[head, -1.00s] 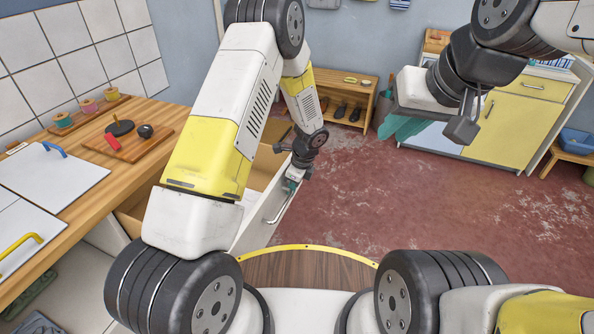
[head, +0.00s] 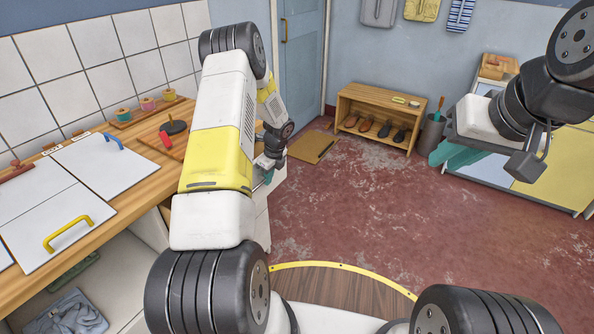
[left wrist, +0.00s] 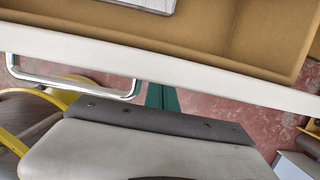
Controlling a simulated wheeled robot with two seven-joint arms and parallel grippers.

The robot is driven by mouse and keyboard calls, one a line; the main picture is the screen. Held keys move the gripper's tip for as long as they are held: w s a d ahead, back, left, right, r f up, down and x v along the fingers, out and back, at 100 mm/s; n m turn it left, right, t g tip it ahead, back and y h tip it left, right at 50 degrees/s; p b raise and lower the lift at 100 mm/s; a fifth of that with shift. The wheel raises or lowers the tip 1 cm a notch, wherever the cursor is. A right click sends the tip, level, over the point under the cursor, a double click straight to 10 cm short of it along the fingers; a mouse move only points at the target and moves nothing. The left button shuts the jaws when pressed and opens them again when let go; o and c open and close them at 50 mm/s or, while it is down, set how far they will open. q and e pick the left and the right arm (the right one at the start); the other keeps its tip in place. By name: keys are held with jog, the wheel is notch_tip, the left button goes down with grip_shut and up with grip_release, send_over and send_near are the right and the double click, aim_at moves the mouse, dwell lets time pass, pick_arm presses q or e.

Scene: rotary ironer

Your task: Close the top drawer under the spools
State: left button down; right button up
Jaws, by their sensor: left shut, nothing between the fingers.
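The wooden counter holds several spools (head: 148,103) on a small board against the tiles. Below it, the white drawer front (head: 262,205) is mostly hidden behind my left arm in the head view. In the left wrist view the drawer is open: its brown inside (left wrist: 215,35) shows behind the white front edge (left wrist: 190,72). A metal bar handle (left wrist: 75,82) is on the front at left. My left gripper (head: 268,176) is shut and empty. Its green fingertips (left wrist: 161,97) are at the drawer front, right of the handle; contact is unclear. My right gripper (head: 460,155) hangs over the floor, away from the drawer.
White lids with blue (head: 110,141) and yellow (head: 68,232) handles lie on the counter. A shoe rack (head: 372,100) stands at the back wall, with a bin (head: 432,132) and yellow cabinet (head: 555,172) to its right. The red floor (head: 370,215) is clear.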

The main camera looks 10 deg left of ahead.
pick_arm(q)
jog(key=w+a, duration=0.1)
jog(key=a, duration=0.4)
jog(key=w+a, duration=0.1)
jog(key=a, duration=0.1)
jog(key=shift+w+a, duration=0.3)
jog(key=shift+w, duration=0.05)
